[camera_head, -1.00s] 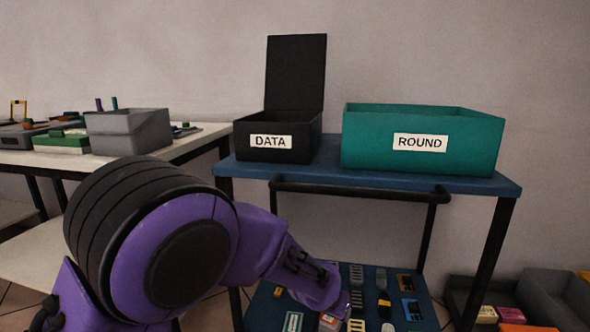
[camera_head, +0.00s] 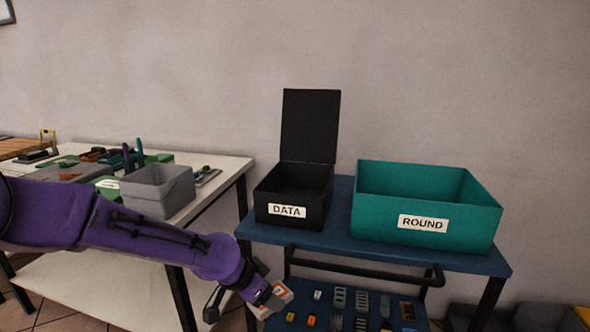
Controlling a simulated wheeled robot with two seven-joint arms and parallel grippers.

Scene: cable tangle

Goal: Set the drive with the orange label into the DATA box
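The DATA box (camera_head: 290,212) is black, with its lid standing open at the back, on the blue top shelf of the cart. My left gripper (camera_head: 268,296) is low in front of the cart, below and slightly left of the DATA box. It appears shut on a small white drive with an orange label (camera_head: 279,293), held at its fingertips near the left edge of the lower shelf. The fingers partly hide the drive. My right gripper is not in view.
A teal ROUND box (camera_head: 425,207) stands right of the DATA box. A dark rail (camera_head: 360,266) crosses the cart's front below the top shelf (camera_head: 345,237). Several small parts lie on the lower shelf (camera_head: 355,318). A grey bin (camera_head: 158,192) stands on the white table at left.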

